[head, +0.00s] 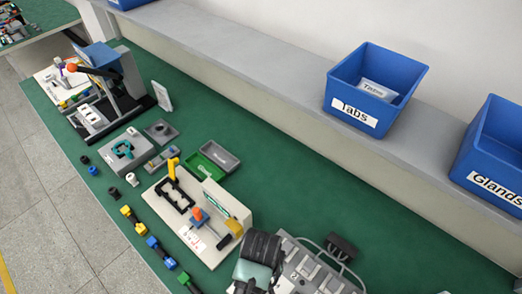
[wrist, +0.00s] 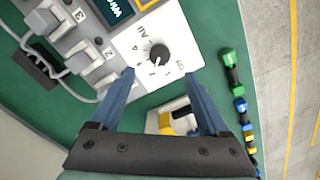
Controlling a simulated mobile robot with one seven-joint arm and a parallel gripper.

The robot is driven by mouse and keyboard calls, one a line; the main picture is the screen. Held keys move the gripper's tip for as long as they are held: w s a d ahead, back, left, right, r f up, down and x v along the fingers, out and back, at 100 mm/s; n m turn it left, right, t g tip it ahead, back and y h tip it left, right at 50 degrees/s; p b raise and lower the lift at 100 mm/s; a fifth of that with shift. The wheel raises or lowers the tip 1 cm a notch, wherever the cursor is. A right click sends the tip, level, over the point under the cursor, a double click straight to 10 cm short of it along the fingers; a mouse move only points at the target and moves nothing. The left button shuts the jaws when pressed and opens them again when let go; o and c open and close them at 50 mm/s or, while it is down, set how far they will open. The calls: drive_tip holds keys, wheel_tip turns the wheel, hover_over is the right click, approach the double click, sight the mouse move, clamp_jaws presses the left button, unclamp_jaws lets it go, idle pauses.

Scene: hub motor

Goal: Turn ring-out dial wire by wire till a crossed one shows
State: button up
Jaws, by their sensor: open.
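The ring-out dial (wrist: 159,53) is a round black knob on a white panel in the wrist view. Printed marks, including "All" and numbers, ring it; its exact setting is too small to read surely. A dark display (wrist: 115,10) with pale lettering is cut off at the top edge. My gripper (wrist: 159,75) is open and empty, its two blue fingers apart on either side of the dial's near side. In the head view the grey tester (head: 312,272) sits at the bottom, partly hidden behind my wrist (head: 262,255).
Grey clamps (wrist: 75,45) with cables stand left of the dial, beside numbers. A black connector block (head: 342,248) lies behind the tester. The green bench (head: 330,205) is clear behind.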

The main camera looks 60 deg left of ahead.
drive_tip(key=shift+r, duration=2.1)
idle(0.6)
